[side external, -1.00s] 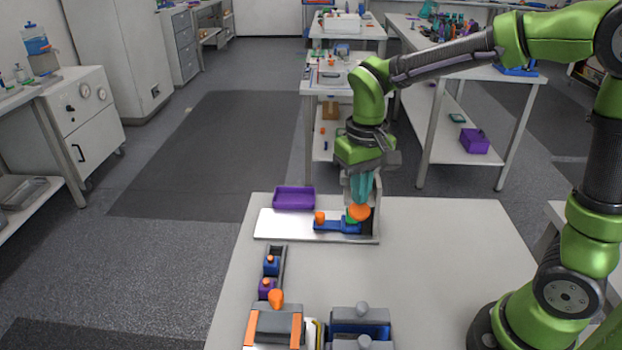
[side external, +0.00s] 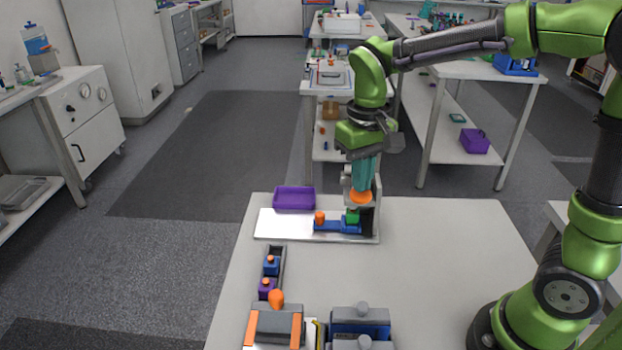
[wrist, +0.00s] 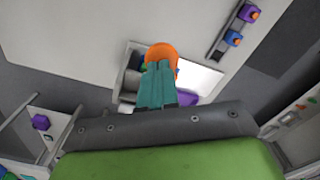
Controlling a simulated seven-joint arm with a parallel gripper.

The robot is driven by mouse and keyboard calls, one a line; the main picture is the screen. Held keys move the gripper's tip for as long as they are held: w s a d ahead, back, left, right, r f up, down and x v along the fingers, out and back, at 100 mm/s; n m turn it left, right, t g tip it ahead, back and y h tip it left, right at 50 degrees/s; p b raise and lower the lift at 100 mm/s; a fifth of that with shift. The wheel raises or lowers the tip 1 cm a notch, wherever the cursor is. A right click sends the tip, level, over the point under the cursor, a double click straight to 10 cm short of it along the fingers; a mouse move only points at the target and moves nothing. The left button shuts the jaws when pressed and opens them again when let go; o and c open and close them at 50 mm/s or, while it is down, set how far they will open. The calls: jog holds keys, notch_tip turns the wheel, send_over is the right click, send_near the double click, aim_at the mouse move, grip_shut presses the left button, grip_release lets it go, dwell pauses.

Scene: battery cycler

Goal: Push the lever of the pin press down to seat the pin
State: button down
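The pin press stands at the far edge of the white table, with a grey upright (side external: 376,205) and a metal base plate (side external: 280,226). Its lever ends in an orange knob (side external: 360,197), which also shows in the wrist view (wrist: 161,52). My gripper (side external: 361,187) points down, its teal fingers close together at the top of the knob; I cannot tell whether they touch it. Below the knob, a green piece (side external: 352,216) sits on a blue part (side external: 336,226) that also carries an orange knob (side external: 320,217). The pin itself cannot be made out.
A purple tray (side external: 294,198) lies behind the base plate. A narrow grey rack (side external: 282,257) with blue and purple knobbed pieces stands nearer. Grey devices (side external: 361,322) fill the near edge. The table's right half is clear.

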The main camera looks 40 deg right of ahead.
jog(key=shift+r, duration=3.3)
jog(key=shift+w, duration=0.2)
jog(key=shift+s+f+t, duration=0.2)
jog(key=shift+f+t, duration=0.05)
jog(key=shift+f, duration=0.2)
jog(key=shift+s+f+t, duration=0.2)
jog(key=shift+f+t, duration=0.05)
jog(key=shift+f, duration=0.2)
jog(key=s+d+m+t+y, duration=0.1)
jog(key=s+d+t+y, duration=0.1)
jog(key=s+t, duration=0.4)
jog(key=shift+s+f, duration=0.3)
jog(key=shift+s, duration=1.85)
